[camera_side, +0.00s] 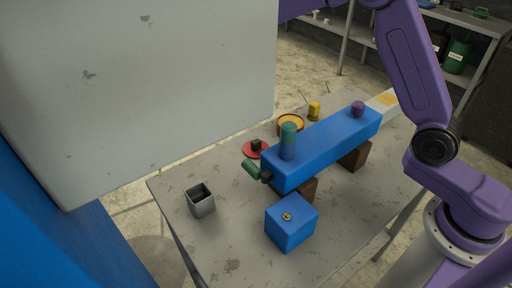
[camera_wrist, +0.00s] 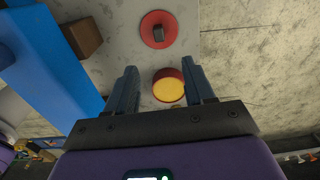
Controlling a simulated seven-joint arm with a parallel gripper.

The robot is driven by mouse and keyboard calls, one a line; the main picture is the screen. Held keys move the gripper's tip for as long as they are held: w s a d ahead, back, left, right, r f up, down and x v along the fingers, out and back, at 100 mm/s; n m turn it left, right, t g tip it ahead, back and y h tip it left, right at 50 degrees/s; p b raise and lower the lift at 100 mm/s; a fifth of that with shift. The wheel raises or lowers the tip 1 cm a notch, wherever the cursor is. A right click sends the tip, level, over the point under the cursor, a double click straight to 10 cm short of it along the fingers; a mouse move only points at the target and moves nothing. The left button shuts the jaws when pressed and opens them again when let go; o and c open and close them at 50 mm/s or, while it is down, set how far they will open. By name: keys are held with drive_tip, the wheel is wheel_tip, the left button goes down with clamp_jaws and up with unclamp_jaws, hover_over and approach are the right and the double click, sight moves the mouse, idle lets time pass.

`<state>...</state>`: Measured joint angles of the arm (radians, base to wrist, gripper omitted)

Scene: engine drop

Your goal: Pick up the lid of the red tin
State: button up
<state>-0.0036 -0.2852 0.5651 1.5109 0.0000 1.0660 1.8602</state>
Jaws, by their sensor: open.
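The lid (camera_side: 254,149) is a flat red disc with a dark block-shaped knob. It lies on the grey table, apart from the tin. In the wrist view the lid (camera_wrist: 159,30) is near the top, beyond my fingertips. The red tin (camera_side: 291,124) stands open beside it, with yellow showing inside. In the wrist view the tin (camera_wrist: 168,86) sits between my fingers as seen from above. My gripper (camera_wrist: 160,80) is open, and nothing is held. In the side view my gripper is hidden behind the large grey panel.
A blue cube (camera_side: 291,222), an open grey box (camera_side: 200,200) and a yellow cylinder (camera_side: 314,111) stand on the table (camera_side: 240,240). The table's front left is mostly clear.

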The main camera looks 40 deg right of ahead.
sight(256, 141)
wheel_tip(256, 141, down, 15)
drive_tip(key=shift+s+d, duration=0.1)
drive_tip(key=shift+s, duration=0.05)
clamp_jaws()
idle(0.5)
